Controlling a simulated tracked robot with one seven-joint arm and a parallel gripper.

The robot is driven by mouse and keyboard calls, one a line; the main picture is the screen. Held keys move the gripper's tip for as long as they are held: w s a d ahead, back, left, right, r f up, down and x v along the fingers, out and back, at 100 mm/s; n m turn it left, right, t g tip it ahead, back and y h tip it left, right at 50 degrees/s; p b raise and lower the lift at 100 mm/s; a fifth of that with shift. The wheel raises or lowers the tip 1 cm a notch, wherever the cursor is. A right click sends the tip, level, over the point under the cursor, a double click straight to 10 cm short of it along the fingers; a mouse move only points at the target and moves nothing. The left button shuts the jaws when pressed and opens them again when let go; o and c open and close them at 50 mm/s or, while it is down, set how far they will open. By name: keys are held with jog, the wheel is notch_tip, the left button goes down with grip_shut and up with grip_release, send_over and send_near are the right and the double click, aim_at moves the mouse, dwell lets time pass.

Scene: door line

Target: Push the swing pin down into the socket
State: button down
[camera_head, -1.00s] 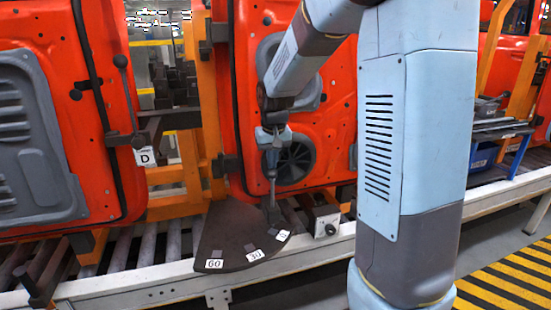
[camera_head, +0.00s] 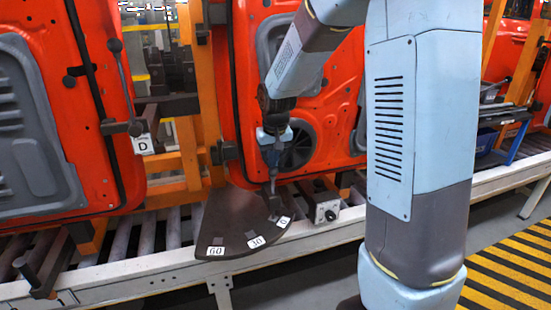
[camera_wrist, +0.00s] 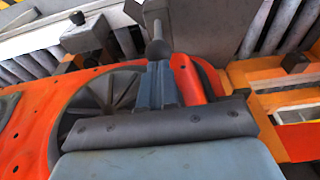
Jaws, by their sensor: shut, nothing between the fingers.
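The dark swing pin (camera_head: 274,201) stands at the 0 end of a dark fan-shaped plate (camera_head: 225,222) marked 60, 30 and 0. My gripper (camera_head: 271,172) points down over the pin from above. In the wrist view my gripper (camera_wrist: 160,72) has its fingers together, with their tips at the knob. I cannot tell whether they touch it. The socket under the pin is hidden.
A small box with a round knob (camera_head: 326,212) stands just right of the plate. An orange-red door panel (camera_head: 255,105) rises close behind my gripper. A second door (camera_head: 100,130) with a ball-ended lever and a D tag (camera_head: 143,144) is at left. The white conveyor rail (camera_head: 180,266) runs in front.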

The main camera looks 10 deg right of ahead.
jog(key=r, duration=0.3)
jog(key=shift+w+a+r, duration=0.1)
jog(key=shift+w+r, duration=0.15)
jog(key=shift+w, duration=0.1)
jog(key=v, duration=0.9)
jog(key=s+d+r+t, duration=0.1)
jog(key=s+d, duration=0.2)
jog(key=s, duration=1)
jog(key=s+d+r+t, duration=0.1)
jog(key=s+d+t, duration=0.1)
jog(key=s, duration=1.2)
jog(key=shift+d+r+m, duration=0.3)
jog(key=shift+d+m, duration=0.1)
jog(key=shift+d, duration=0.1)
